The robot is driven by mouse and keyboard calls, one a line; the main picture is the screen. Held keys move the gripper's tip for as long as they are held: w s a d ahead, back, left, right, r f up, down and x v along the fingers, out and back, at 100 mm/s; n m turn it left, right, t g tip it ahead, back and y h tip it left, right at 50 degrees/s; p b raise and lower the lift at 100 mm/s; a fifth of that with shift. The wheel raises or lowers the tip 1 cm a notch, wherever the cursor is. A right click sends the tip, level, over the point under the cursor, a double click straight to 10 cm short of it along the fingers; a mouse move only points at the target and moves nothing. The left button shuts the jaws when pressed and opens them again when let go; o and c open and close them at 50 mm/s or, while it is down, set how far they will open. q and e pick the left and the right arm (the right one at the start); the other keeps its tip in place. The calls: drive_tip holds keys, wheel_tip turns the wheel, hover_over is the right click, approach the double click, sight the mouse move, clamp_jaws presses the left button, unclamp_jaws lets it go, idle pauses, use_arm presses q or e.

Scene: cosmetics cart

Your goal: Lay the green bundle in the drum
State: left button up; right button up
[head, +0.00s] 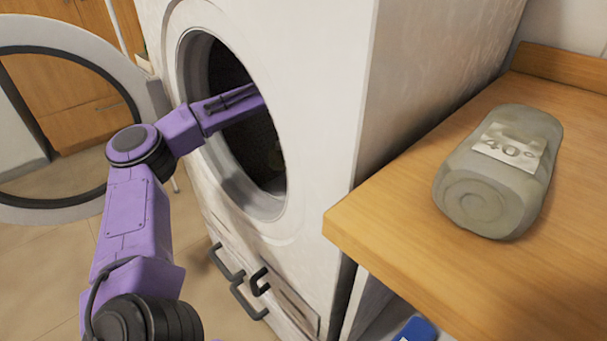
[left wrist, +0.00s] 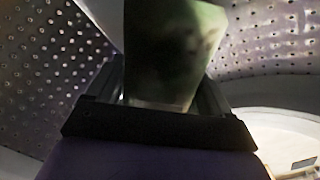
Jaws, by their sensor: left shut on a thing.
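The washing machine's drum (head: 262,165) is dark behind the round front opening. My left arm reaches through that opening, and its gripper is hidden inside in the head view. In the left wrist view, the perforated drum wall (left wrist: 50,55) surrounds my left gripper (left wrist: 160,95). The gripper is shut on the green bundle (left wrist: 172,60), which sits between its fingers, partly in shadow. I cannot tell whether the bundle touches the drum. My right gripper is in neither view.
A grey-green rolled bundle labelled 40° (head: 495,175) lies on the wooden counter (head: 400,225) at right. The round door (head: 75,35) stands open at left. Dark handles (head: 240,285) stick out below the opening.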

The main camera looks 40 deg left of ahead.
use_arm(q)
wheel_tip(320, 180, down, 4)
drive_tip(key=shift+f+b, duration=0.1)
drive_tip(key=shift+b, duration=0.7)
drive_tip(key=shift+f, duration=0.2)
drive_tip(key=shift+r, duration=0.1)
drive_tip(key=shift+f, duration=0.2)
drive_tip(key=o, duration=1.1)
drive_tip(key=shift+c, duration=0.2)
drive_tip(key=shift+r, duration=0.3)
wheel_tip(320, 180, up, 6)
drive_tip(key=p, duration=0.3)
drive_tip(key=shift+r, duration=0.7)
